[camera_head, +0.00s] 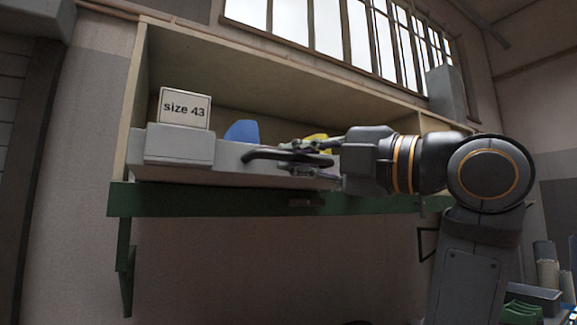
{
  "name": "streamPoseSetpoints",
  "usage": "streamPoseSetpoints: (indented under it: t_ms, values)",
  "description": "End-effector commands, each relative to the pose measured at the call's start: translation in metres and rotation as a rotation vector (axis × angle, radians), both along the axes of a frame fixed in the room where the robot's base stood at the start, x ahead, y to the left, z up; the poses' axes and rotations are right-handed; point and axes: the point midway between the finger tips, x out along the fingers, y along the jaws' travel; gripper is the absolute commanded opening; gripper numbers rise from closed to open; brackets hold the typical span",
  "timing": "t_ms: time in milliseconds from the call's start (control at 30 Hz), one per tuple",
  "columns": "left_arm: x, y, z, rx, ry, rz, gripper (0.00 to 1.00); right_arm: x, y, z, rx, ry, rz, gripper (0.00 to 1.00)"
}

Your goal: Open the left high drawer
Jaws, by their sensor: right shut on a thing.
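A long light grey drawer (229,171) sits in the wooden wall cabinet, above the green support. Its front carries a dark curved handle (262,155). My right gripper (300,158) comes in from the right and is shut on the handle, its fingers above and below the bar. The tops of a blue thing (242,131) and a yellow thing (316,138) show behind the front. How far out the drawer stands is hard to tell. My left gripper is out of view.
The wooden cabinet (250,76) rises behind and above the drawer. A green support (225,201) with a bracket (126,265) runs below it. A green crate (533,299) is at the lower right. The wall space below the cabinet is clear.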

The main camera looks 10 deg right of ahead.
Motion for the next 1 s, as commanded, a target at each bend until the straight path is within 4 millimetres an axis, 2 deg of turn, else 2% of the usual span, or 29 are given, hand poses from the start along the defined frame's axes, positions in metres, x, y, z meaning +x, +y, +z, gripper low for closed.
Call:
streamPoseSetpoints:
  t_ms: [367,400,567,867,1000]
  values:
    - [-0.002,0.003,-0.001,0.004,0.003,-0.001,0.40,-0.001,-0.001,-0.001,-0.002,0.004,0.000,0.00]
    - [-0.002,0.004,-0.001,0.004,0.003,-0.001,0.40,-0.001,-0.001,-0.001,-0.002,0.004,0.000,0.15]
    - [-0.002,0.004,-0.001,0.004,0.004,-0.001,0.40,-0.001,0.000,-0.001,-0.001,0.003,0.000,0.36]
    - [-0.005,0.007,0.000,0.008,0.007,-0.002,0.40,-0.002,-0.002,0.000,0.000,0.000,-0.001,0.36]
    - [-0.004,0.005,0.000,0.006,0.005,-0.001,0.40,-0.014,-0.014,-0.003,0.000,-0.003,-0.005,0.36]
